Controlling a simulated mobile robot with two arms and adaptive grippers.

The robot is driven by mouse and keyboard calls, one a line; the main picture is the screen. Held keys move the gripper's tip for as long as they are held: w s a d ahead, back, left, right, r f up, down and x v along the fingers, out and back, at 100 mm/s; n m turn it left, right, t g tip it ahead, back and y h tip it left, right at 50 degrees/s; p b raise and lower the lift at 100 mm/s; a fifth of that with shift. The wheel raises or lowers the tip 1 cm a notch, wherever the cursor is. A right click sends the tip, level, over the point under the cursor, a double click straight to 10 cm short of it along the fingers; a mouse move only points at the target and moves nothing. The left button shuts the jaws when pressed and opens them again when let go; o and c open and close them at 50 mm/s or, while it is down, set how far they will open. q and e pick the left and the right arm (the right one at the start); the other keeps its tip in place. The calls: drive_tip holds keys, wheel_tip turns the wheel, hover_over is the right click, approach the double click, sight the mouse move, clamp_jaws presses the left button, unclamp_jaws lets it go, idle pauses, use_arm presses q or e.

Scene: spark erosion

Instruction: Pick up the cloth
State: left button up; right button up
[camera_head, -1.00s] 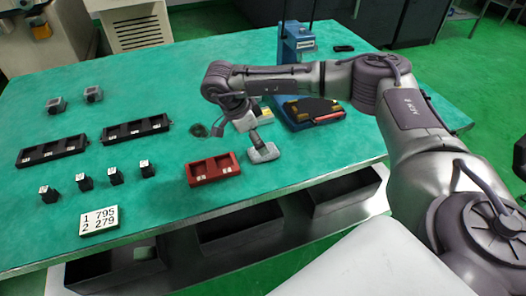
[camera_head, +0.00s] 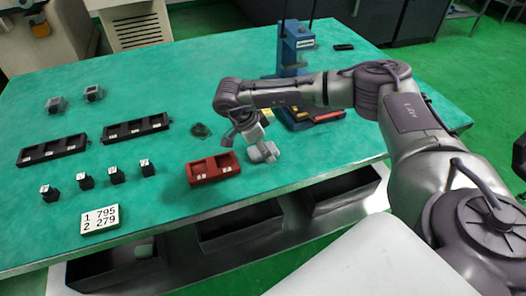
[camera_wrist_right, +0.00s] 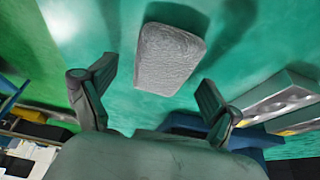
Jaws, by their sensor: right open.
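The cloth (camera_wrist_right: 170,58) is a light grey, textured, folded pad with rounded corners. In the right wrist view it lies ahead of the fingers, near the middle of the gap. In the head view the cloth (camera_head: 266,153) lies on the green table, partly covered by my right gripper. My right gripper (camera_head: 256,139) points down close above it. Its two fingers stand wide apart, and the gripper (camera_wrist_right: 157,75) is open and empty. My left gripper is not in view.
A red tray (camera_head: 214,178) stands just left of the cloth. A blue stand (camera_head: 295,45) is behind my right arm. Two black racks (camera_head: 135,129), several small black blocks (camera_head: 115,176) and a number card (camera_head: 99,219) lie further left. The table's front edge is close.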

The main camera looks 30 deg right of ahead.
sight(271, 146)
drive_tip(key=shift+f, duration=0.1)
drive_tip(key=c, duration=1.1)
wheel_tip(271, 146, up, 5)
drive_tip(key=shift+w+f, duration=0.1)
drive_tip(key=shift+c, duration=0.2)
drive_tip(key=s+r, duration=0.3)
drive_tip(key=s, duration=0.3)
drive_tip(key=s+a+r+b, duration=0.1)
drive_tip(key=s+r, duration=0.2)
drive_tip(key=s, duration=0.2)
drive_tip(key=shift+s+a+r, duration=0.3)
drive_tip(key=shift+s+r, duration=0.05)
drive_tip(key=shift+r, duration=0.05)
